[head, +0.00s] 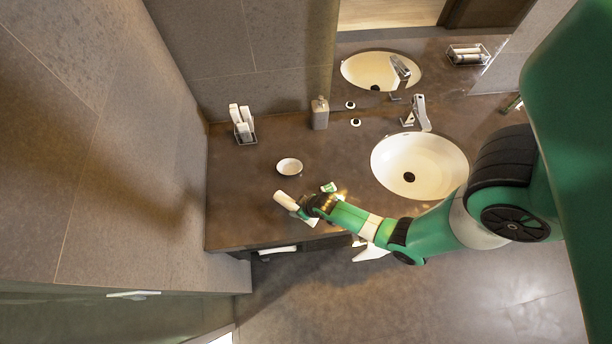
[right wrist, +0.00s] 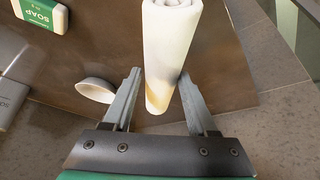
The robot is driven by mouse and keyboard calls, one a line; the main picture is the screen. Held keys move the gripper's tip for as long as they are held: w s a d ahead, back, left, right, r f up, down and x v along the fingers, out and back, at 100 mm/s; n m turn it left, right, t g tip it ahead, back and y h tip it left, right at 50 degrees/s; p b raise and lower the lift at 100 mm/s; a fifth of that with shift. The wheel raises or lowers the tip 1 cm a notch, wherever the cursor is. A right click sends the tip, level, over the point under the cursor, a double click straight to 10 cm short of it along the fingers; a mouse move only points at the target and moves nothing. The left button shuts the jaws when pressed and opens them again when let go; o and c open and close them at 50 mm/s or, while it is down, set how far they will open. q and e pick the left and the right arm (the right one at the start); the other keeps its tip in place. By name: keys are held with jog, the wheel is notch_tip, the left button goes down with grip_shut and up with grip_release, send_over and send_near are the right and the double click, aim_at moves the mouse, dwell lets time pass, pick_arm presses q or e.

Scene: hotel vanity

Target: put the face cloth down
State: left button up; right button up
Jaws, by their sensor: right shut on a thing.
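The face cloth (head: 286,200) is a white roll at the front left of the brown counter. In the right wrist view the roll (right wrist: 171,45) stands between the two grey fingers, its spiral end at the top of the picture. My right gripper (head: 299,208) is shut on the cloth, over the counter near its front edge. The fingers also show in the right wrist view (right wrist: 159,76), one on each side of the roll. I cannot tell whether the cloth touches the counter. My left gripper is not in view.
A small white dish (head: 289,169) and a green-and-white soap box (head: 328,187) lie near the gripper. A rack with white rolls (head: 244,132), a dispenser (head: 320,115) and a tap (head: 420,113) stand behind. The sink (head: 418,160) is right. Counter left of the dish is clear.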

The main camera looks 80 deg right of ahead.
jog(key=shift+f, duration=0.15)
jog(key=f+b, duration=0.4)
jog(key=shift+s+d, duration=0.2)
jog(key=shift+d, duration=0.15)
jog(key=shift+a, duration=0.15)
jog(key=shift+r, duration=0.2)
jog(key=shift+f, duration=0.15)
jog(key=o, duration=1.3)
